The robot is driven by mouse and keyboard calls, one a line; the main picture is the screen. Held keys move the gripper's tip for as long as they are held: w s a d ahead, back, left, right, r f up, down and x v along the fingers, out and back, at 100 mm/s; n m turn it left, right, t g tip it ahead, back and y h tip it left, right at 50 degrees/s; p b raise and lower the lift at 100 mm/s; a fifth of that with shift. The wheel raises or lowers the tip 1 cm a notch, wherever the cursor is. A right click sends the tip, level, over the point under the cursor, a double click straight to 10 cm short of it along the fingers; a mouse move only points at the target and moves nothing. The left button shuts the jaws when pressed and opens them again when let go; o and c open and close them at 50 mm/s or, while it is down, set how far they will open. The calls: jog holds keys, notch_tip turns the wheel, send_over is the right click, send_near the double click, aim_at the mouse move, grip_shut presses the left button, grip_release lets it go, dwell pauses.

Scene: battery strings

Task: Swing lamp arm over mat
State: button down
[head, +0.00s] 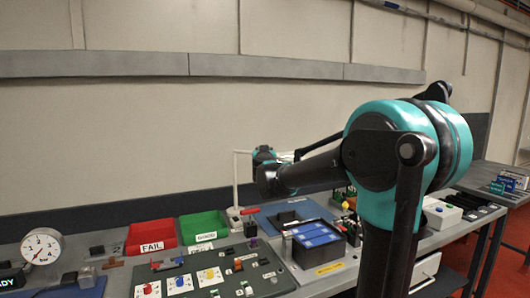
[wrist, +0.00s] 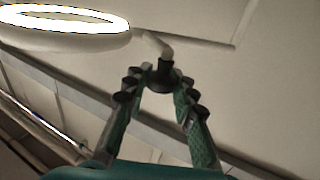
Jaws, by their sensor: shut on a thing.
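The lamp's glowing white ring head (wrist: 60,20) fills the upper left of the wrist view. A short pale stem (wrist: 155,44) links it to a dark grip piece (wrist: 161,76). My gripper (wrist: 158,88) is shut around this dark piece, its fingers on either side. The lamp's upper part is mostly hidden by my arm there. The blue mat (head: 285,209) lies on the bench, to the right of the post, partly hidden by things in front.
A red FAIL bin (head: 151,234) and a green bin (head: 203,225) stand left of the post. A blue-topped battery box (head: 318,240) stands in front of the mat. A gauge (head: 41,246) is at far left. The wall is close behind the bench.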

jog(key=c, duration=1.3)
grip_release()
jog(key=shift+o, duration=0.2)
jog(key=s, duration=1.2)
jog(key=shift+a, duration=0.45)
